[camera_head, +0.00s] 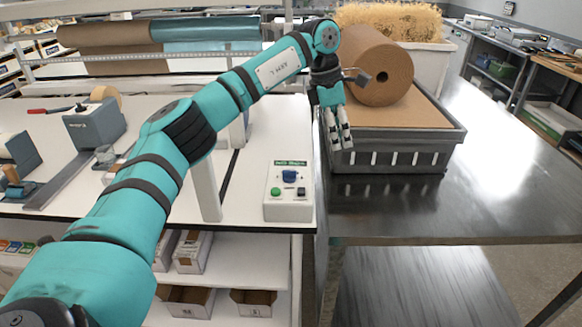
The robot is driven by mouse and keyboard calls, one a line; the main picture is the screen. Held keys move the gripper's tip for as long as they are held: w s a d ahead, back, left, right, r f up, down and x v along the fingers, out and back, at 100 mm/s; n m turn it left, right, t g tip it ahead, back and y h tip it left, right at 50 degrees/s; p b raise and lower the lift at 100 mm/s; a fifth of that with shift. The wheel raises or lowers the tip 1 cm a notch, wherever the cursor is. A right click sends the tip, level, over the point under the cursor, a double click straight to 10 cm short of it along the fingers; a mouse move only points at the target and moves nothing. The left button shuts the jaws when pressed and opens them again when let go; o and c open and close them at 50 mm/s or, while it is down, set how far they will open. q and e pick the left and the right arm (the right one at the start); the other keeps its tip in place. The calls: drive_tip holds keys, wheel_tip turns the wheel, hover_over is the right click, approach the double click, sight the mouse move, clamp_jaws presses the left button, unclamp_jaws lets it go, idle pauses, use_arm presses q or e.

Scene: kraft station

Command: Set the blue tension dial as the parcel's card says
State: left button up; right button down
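The blue tension dial (289,176) sits on a pale control box (289,205) near the right front corner of the white table. A green button (275,191) and a dark button (301,191) are below it. The label above the dial is too small to read. My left gripper (340,140) hangs fingers down, above and right of the dial, in front of the grey crate. Nothing shows between its fingers, and their gap is unclear from this angle. My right gripper is out of view. I cannot make out a parcel or its card.
The grey crate (400,157) on the metal bench (480,190) holds a big kraft roll (380,68). A tape dispenser (95,125) stands on the left of the white table (120,215). A white post (206,190) rises left of the control box. The bench's right side is clear.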

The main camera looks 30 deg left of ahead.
use_arm(q)
drive_tip(key=s+a+r+n+g+y, duration=0.1)
drive_tip(key=s+a+r+y, duration=0.25)
drive_tip(key=a+r, duration=0.45)
drive_tip(key=p, duration=0.2)
approach(291, 171)
drive_tip(key=shift+n+h, duration=0.3)
drive_tip(key=shift+h, duration=0.05)
drive_tip(key=f, duration=0.9)
drive_tip(key=shift+w+a, duration=0.15)
drive_tip(key=shift+a, duration=0.2)
drive_tip(key=shift+c, duration=0.3)
clamp_jaws()
